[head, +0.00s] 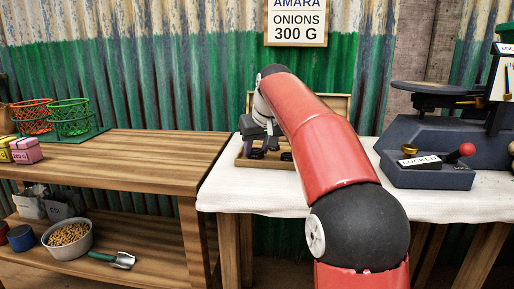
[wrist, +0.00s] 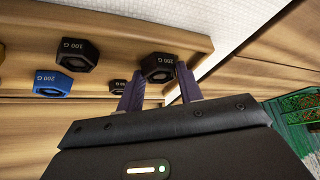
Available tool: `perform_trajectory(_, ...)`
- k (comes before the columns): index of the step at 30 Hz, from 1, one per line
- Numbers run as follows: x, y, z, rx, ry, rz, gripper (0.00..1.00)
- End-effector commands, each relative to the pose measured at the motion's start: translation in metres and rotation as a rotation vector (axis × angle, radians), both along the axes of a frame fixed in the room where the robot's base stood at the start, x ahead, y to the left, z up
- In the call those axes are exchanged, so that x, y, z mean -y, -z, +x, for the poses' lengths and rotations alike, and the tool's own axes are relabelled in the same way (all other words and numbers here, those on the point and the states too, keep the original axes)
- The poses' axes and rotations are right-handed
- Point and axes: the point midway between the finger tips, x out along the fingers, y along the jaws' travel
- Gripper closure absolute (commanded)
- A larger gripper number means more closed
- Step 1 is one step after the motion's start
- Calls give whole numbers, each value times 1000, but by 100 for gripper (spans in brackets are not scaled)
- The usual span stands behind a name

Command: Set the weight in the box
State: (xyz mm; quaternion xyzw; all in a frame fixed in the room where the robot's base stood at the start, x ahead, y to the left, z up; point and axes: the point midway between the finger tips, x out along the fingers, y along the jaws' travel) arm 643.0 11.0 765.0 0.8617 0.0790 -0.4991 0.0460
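A black weight (wrist: 157,66), whose label seems to read 100 G, sits between my gripper's fingertips in the wrist view. My gripper (wrist: 159,73) has a finger against each side of it, with no clear gap. The open wooden box (head: 243,163) stands on the white-covered table, its lid raised behind. My gripper (head: 262,137) is over the box's left part in the head view. Whether the held weight touches the box floor is unclear. Other weights sit in the box: a black one (wrist: 77,53), a blue one (wrist: 53,83) and a small dark one (wrist: 118,87).
A dark balance scale (head: 440,130) stands to the right on the white cloth, with a lever block (head: 430,177) marked LOCKED. A wooden bench (head: 150,150) to the left holds red (head: 30,117) and green (head: 70,117) baskets. A sign (head: 296,23) reads ONIONS 300 G.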

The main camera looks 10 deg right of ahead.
Motion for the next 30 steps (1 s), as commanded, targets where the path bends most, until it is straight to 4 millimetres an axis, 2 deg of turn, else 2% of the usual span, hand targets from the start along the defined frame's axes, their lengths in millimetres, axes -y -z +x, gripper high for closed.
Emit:
perform_trajectory(1, 0, 0, 0, -1, 0, 0, 58)
perform_trajectory(5, 0, 0, 0, -1, 0, 0, 42)
perform_trajectory(14, 0, -5, -1, 1, 0, 0, 42)
perform_trajectory(17, 1, -17, -7, 3, 0, 0, 42)
perform_trajectory(24, 6, -63, -32, 4, 1, -1, 42)
perform_trajectory(30, 10, -94, -49, 2, 0, 0, 42)
